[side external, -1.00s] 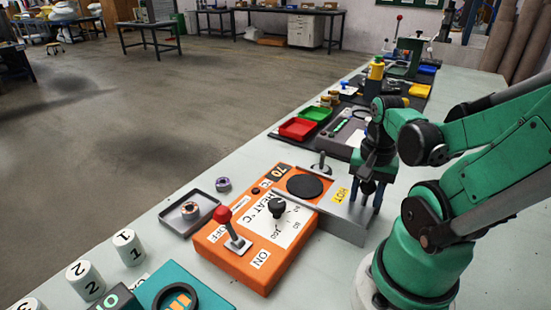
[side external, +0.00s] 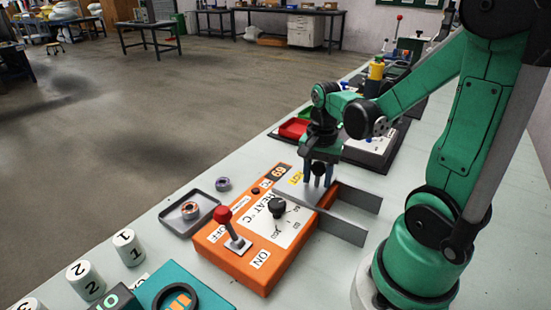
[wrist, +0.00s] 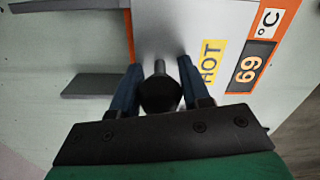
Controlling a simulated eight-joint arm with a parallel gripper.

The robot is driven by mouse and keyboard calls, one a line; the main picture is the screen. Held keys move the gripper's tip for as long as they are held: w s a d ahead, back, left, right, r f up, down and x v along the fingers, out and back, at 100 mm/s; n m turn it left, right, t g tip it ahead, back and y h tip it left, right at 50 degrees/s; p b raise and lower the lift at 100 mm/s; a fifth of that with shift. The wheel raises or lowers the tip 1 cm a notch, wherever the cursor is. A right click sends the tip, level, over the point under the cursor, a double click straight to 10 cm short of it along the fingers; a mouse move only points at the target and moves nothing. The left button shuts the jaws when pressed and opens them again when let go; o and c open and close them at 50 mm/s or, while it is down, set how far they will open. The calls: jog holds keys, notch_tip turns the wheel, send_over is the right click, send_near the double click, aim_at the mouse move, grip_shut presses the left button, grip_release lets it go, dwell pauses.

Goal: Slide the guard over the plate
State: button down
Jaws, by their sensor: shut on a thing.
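The guard is a grey metal sheet (side external: 304,195) with a yellow HOT label (side external: 297,178). It lies over the top of the orange heater box (side external: 235,255), where the black round plate was visible earlier. The plate is hidden now. My gripper (side external: 318,179) is at the guard's right end, shut on its dark knob. In the wrist view, the knob (wrist: 160,93) sits between my two blue fingers, with the guard (wrist: 180,25) and its HOT label (wrist: 210,62) beyond. Two bare grey rails (side external: 355,197) stick out right of the box.
The box carries a red-knobbed lever (side external: 232,230), a black dial (side external: 277,207) and a display (side external: 277,172) reading 69.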

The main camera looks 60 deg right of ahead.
aim_at(317, 162)
jog(key=shift+w, duration=0.3)
jog(key=shift+c, duration=2.3)
grip_release()
jog(key=shift+r, duration=0.15)
jog(key=shift+r, duration=2.65)
jog(key=w+a+r+n+t, duration=0.1)
jog(key=w+a+n+t, duration=0.1)
jog(key=a+n, duration=0.4)
jog(key=w+a+r+n+t, duration=0.1)
jog(key=w+a+n+t, duration=0.1)
jog(key=a+n+t, duration=0.3)
jog(key=a+n, duration=0.1)
jog(key=n, duration=0.3)
jog(key=shift+w+a+r+n, duration=0.15)
jog(key=shift+a+n, duration=0.05)
jog(key=shift+n, duration=0.2)
